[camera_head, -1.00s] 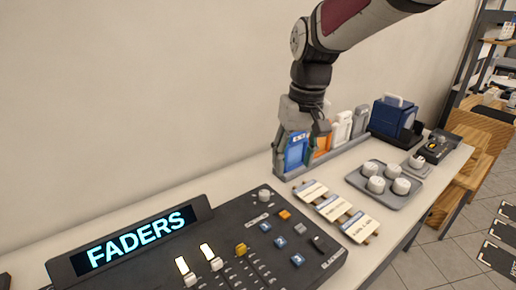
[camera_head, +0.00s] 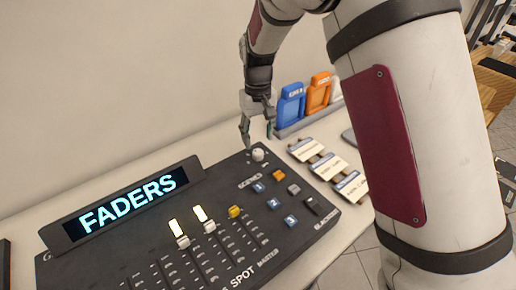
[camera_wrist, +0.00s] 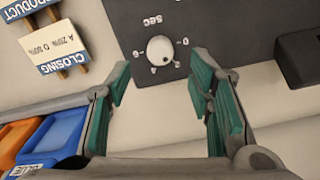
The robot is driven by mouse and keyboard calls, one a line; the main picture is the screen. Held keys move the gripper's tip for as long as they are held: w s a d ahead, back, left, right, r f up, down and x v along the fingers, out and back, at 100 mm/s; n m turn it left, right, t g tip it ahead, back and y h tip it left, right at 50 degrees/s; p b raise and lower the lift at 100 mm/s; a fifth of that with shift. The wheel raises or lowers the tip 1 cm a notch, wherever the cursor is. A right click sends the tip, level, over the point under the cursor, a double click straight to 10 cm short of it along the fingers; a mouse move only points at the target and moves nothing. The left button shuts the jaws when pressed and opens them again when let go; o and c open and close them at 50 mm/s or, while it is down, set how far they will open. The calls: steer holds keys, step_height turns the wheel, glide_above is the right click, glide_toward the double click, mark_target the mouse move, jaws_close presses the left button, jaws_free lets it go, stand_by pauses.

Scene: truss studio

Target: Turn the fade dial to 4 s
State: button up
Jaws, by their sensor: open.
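The fade dial (camera_head: 258,154) is a small white knob at the top back corner of the black lighting desk (camera_head: 262,225). In the wrist view the dial (camera_wrist: 160,50) has a small dark mark near its lower edge; "sec" is printed beside it, upside down, with scale marks too small to read surely. My gripper (camera_head: 257,130) is open and empty, just above and behind the dial in the head view. In the wrist view its green-padded fingers (camera_wrist: 160,82) stand apart on either side of the dial's line, not visibly touching it.
A "FADERS" display (camera_head: 130,210) stands at the desk's back left. Orange and blue buttons (camera_head: 278,175) and sliders (camera_head: 200,215) lie near the dial. Label cards (camera_head: 325,165) and a rack with a blue pack (camera_head: 290,105) stand to the right.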

mark_target(258, 152)
step_height(258, 152, down, 6)
steer(key=shift+r, duration=0.1)
stand_by(0.4)
jaws_close()
